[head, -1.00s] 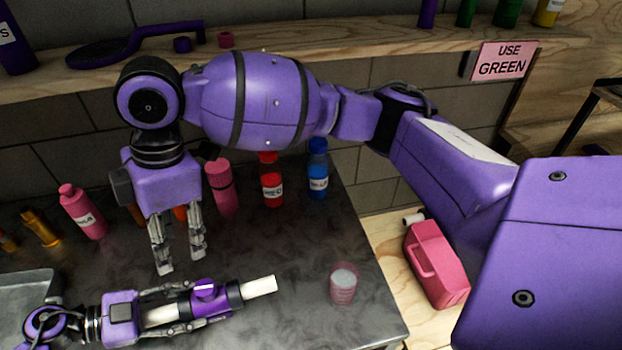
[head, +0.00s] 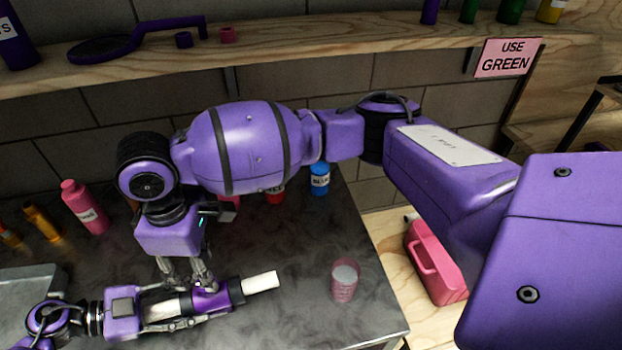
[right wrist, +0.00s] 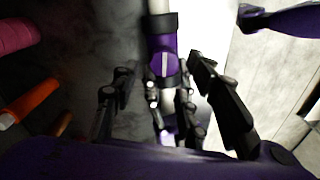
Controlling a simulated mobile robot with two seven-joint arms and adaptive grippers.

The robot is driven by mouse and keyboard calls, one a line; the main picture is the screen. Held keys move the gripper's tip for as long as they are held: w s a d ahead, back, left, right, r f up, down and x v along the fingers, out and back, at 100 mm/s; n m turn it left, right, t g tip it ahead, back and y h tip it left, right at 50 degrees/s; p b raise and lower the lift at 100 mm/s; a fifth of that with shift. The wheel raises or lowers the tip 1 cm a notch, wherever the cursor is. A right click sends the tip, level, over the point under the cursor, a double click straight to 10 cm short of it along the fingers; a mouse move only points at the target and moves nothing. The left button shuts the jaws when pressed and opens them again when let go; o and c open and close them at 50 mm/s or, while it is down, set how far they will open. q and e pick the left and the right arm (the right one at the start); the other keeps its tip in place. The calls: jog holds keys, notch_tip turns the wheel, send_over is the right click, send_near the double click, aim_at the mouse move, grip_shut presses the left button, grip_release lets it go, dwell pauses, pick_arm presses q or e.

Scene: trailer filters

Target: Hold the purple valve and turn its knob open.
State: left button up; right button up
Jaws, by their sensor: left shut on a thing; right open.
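The purple valve (head: 229,292) lies near the front of the dark table, with a white pipe end (head: 262,282) sticking out to the right. My left gripper (head: 188,306) is shut on the valve, its fingers along either side. My right gripper (head: 190,281) is open and points down right over the valve, its fingers hiding most of the knob in the head view. In the right wrist view the round purple knob (right wrist: 164,64) with a white line shows ahead, between the open right fingers (right wrist: 165,88). I cannot tell whether the fingers touch it.
A pink-tinted cup (head: 344,282) stands right of the valve. A pink bottle (head: 84,207), a blue bottle (head: 319,180) and others stand behind. A metal tray (head: 30,285) is at left, a pink jug (head: 436,262) beyond the table's right edge. A "USE GREEN" sign (head: 507,58) hangs behind.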

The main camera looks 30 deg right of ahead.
pick_arm(q)
jog(key=shift+s+f, duration=0.15)
jog(key=shift+f, duration=0.05)
pick_arm(e)
jog(key=shift+f, duration=2.4)
jog(key=shift+r, duration=0.1)
jog(key=c, duration=1)
jog(key=shift+w+n, duration=0.1)
jog(key=shift+n, duration=0.7)
jog(key=o, duration=1)
